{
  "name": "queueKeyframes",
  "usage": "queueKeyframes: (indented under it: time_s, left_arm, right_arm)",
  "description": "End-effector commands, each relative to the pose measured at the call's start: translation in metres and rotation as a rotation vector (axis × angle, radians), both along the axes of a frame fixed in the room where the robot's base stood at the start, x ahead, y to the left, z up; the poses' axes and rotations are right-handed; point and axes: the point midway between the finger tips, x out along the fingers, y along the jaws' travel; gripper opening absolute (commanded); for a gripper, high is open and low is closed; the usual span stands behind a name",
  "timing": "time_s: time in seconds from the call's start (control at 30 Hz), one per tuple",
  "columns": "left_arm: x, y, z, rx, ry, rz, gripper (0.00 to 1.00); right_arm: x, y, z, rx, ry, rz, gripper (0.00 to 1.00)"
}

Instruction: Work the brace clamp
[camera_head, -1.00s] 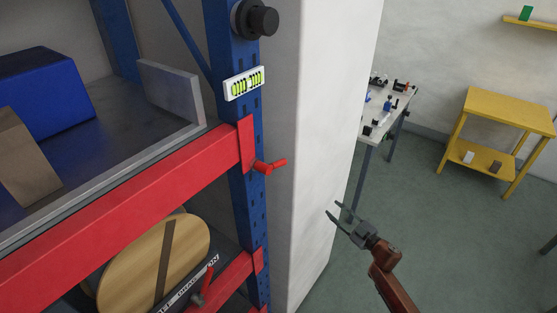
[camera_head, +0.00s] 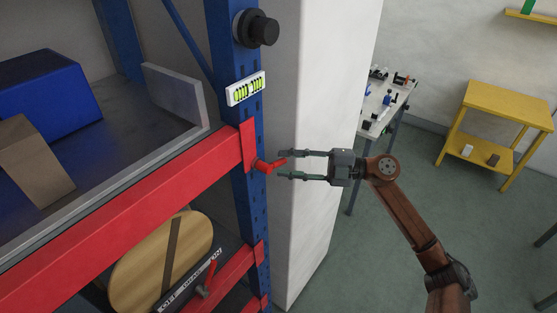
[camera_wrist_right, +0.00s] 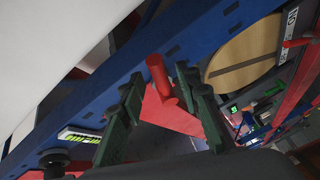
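A red lever handle (camera_head: 272,165) sticks out from the blue rack post at the end of the upper red beam. A second red handle (camera_head: 210,279) stands tilted at the lower beam; I cannot tell from labels which is the brace clamp. My right gripper (camera_head: 283,165) is open, reaching in from the right, with its fingertips above and below the outer end of the upper handle. In the right wrist view, the red handle (camera_wrist_right: 158,72) lies between the two open fingers (camera_wrist_right: 160,82). Contact with it cannot be made out. My left gripper is not in view.
The blue post (camera_head: 222,60) carries a black knob (camera_head: 262,29) and a white level-like plate (camera_head: 245,89). A blue box (camera_head: 45,95) and brown box (camera_head: 32,165) sit on the shelf. A white wall (camera_head: 315,90) stands right behind the post.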

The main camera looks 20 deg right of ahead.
Motion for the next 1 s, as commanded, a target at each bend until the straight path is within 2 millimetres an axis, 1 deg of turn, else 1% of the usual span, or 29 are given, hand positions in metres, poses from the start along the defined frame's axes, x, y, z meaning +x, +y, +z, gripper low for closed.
queueKeyframes:
  time_s: [0.03, 0.2, 0.33, 0.57, 1.0]
  left_arm:
    - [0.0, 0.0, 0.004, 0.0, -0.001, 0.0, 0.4]
    - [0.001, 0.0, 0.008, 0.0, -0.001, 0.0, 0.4]
    - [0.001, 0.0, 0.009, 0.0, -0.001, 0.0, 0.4]
    - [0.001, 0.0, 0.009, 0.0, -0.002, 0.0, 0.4]
    - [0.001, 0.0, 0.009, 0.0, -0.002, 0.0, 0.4]
  right_arm:
    - [0.003, 0.008, 0.002, 0.002, 0.0, 0.001, 0.31]
    - [0.009, 0.023, 0.001, 0.002, 0.001, 0.001, 0.31]
    - [0.011, 0.027, 0.0, 0.001, 0.002, -0.001, 0.31]
    - [0.011, 0.027, -0.001, 0.001, 0.002, -0.001, 0.3]
    - [0.011, 0.027, 0.0, 0.001, 0.001, -0.001, 0.0]
